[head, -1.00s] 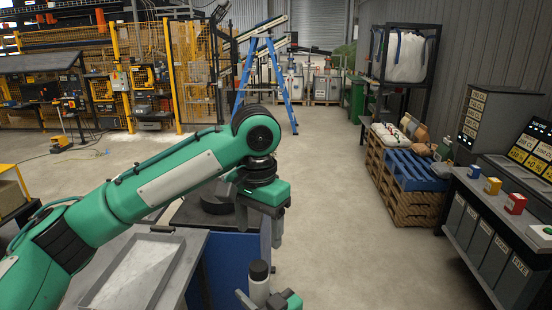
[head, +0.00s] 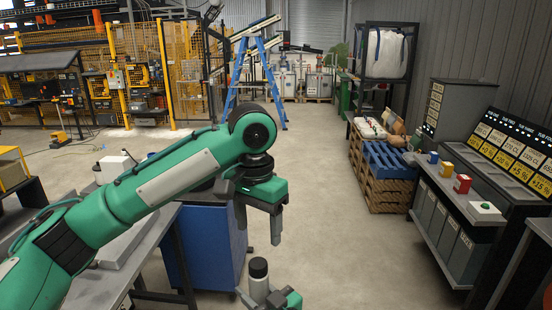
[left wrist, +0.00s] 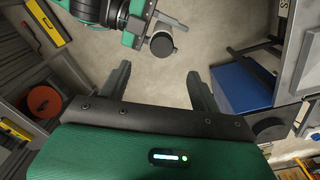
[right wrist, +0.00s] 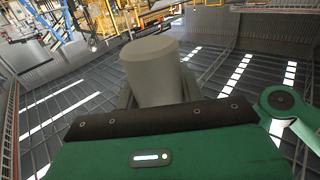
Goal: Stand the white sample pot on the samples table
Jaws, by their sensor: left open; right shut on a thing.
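The sample pot (head: 258,285) has a pale body and a dark lid and is upright at the bottom of the head view. My right gripper (head: 265,298) is shut on it, holding it off the floor. The pot's pale grey end (right wrist: 152,65) fills the middle of the right wrist view, and its dark lid (left wrist: 162,44) shows in the left wrist view. My left gripper (head: 260,222) is open and empty, above the pot; its fingers spread apart in the left wrist view (left wrist: 158,85). I cannot tell which surface is the samples table.
A bench (head: 447,198) with small coloured boxes and a green button stands at the right. A grey tabletop edge (head: 541,229) enters at the lower right. A grey bench (head: 95,288) and blue bin (head: 205,245) are at the left. Pallets (head: 385,190) stand beyond. The middle floor is clear.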

